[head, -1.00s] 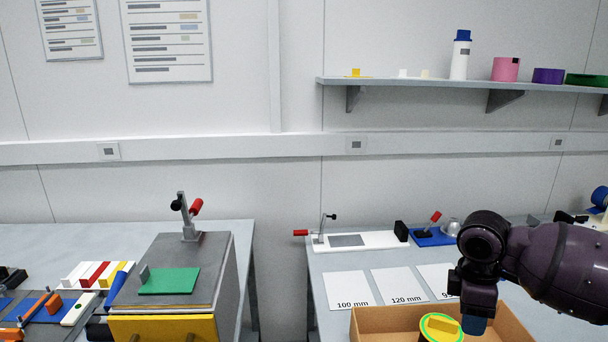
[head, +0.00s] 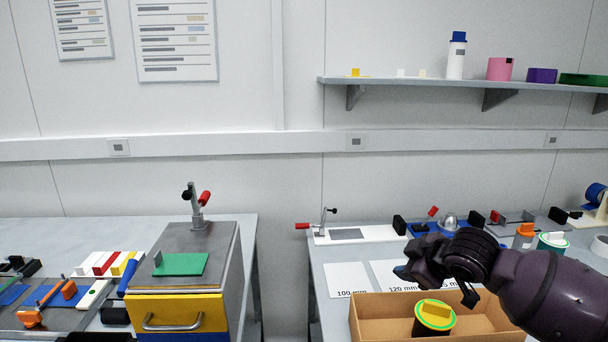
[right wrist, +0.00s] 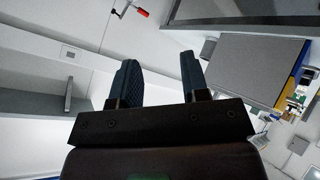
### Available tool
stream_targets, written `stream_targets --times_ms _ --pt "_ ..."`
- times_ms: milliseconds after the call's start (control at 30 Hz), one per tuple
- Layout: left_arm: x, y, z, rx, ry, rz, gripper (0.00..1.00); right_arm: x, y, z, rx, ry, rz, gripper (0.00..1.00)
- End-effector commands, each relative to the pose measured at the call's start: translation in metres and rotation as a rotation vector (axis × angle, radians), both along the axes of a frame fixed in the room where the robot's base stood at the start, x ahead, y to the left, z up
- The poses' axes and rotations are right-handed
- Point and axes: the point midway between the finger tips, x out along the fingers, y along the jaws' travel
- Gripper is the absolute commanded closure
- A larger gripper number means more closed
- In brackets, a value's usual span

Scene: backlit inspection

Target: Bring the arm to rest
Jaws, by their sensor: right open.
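My right arm comes in from the right over the right table in the head view. My left gripper is not in view.
The cardboard box (head: 378,325) holds a yellow-topped, green-ringed dark cylinder (head: 434,316). Fixtures and printed cards lie behind it on the right table (head: 322,268). A grey cabinet (head: 226,290) with a yellow drawer (head: 183,312) stands left. A shelf (head: 420,82) hangs above.

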Motion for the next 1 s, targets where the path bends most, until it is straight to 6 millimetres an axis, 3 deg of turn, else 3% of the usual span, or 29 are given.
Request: stream_targets --times_ms 133,367,667,867,1000 --pt "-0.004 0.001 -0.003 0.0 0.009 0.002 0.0 -0.008 0.023 -0.021 0.165 -0.138 0.004 0.58" --pt "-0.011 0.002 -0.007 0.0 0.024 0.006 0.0 -0.034 0.028 -0.057 0.348 -0.277 -0.054 0.58" --pt "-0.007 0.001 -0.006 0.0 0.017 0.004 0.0 -0.092 0.003 -0.122 0.471 -0.344 -0.218 0.58" --pt "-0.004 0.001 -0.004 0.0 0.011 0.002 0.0 -0.145 -0.022 -0.176 0.49 -0.312 -0.372 0.58" --pt "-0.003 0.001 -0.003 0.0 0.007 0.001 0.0 -0.193 -0.041 -0.218 0.486 -0.242 -0.498 0.58"
